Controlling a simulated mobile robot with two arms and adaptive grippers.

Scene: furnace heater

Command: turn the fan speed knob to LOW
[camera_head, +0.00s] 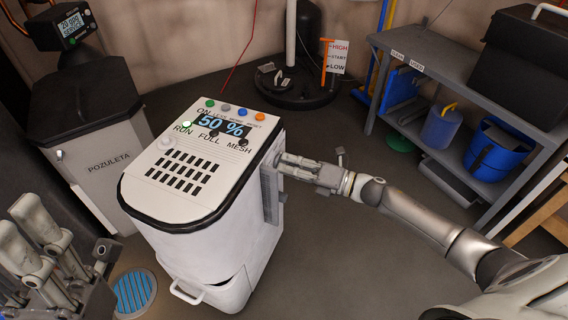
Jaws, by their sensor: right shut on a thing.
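A white machine (252,212) with a black-edged top stands at the centre. Its display (221,125) reads 50 %. Colored buttons (227,109) line the back of its panel, with the labels RUN, FULL and MESH below the display. I cannot make out a knob marked as fan speed. My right gripper (281,163) reaches in from the right and is shut against the machine's right side, near the top edge. What it grips is hidden by its fingers. My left gripper (20,222) is at the lower left, away from the machine, its fingers pointing up.
A sign (338,57) at the back reads HIGH and LOW, beside an orange lever (325,62). A grey bench (433,73) with bins underneath stands right. A blue floor grate (134,292) lies front left. Floor shows right of the machine.

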